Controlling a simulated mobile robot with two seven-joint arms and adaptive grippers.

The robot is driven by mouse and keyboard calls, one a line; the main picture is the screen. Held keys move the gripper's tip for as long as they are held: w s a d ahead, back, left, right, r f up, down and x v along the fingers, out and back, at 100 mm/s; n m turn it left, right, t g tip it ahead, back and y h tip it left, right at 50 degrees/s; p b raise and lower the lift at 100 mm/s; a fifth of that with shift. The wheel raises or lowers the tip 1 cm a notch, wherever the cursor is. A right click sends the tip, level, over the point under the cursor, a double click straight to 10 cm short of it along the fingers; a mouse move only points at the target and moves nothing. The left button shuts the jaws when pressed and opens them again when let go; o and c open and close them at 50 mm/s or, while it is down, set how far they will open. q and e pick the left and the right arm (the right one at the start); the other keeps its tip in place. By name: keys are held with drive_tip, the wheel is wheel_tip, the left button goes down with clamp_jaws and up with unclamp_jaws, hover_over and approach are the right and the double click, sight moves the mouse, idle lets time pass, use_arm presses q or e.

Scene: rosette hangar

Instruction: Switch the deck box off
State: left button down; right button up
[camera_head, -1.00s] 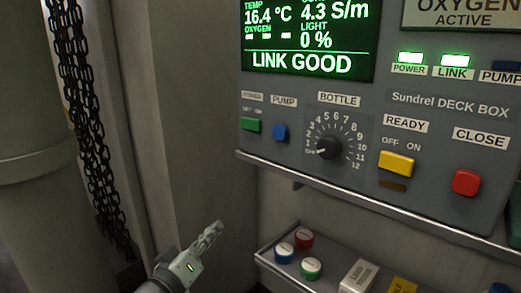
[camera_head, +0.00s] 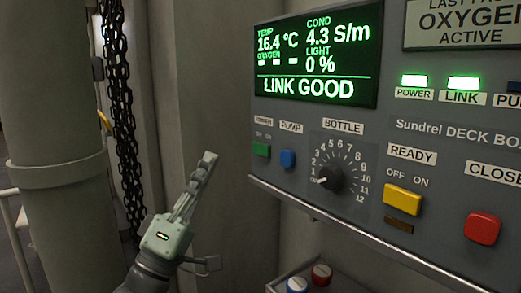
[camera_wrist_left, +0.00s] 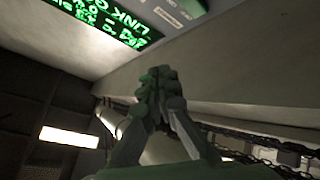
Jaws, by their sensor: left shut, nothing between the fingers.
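The grey deck box (camera_head: 420,150) fills the right of the head view. Its screen (camera_head: 315,60) reads LINK GOOD, and its POWER light (camera_head: 414,81) glows green. A small green switch (camera_head: 261,149) sits at the panel's left end; the label above it is too blurred to read surely. My left gripper (camera_head: 207,160) is shut and empty, pointing upward, left of the green switch and apart from the panel. In the left wrist view its closed fingers (camera_wrist_left: 158,76) show below the screen (camera_wrist_left: 105,18), which appears upside down. My right gripper is out of view.
A blue pump button (camera_head: 287,158), a bottle dial (camera_head: 328,178), a yellow ready switch (camera_head: 403,199) and a red close button (camera_head: 482,227) share the panel. A ledge runs beneath. Chains (camera_head: 122,120) and a thick column (camera_head: 55,120) stand left.

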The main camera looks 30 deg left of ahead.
sight(261, 149)
use_arm(q)
drive_tip(key=shift+w, duration=0.15)
drive_tip(key=w+d, duration=0.2)
drive_tip(key=w, duration=0.6)
drive_tip(key=shift+w+d+p, duration=0.15)
drive_tip(key=shift+p, duration=0.15)
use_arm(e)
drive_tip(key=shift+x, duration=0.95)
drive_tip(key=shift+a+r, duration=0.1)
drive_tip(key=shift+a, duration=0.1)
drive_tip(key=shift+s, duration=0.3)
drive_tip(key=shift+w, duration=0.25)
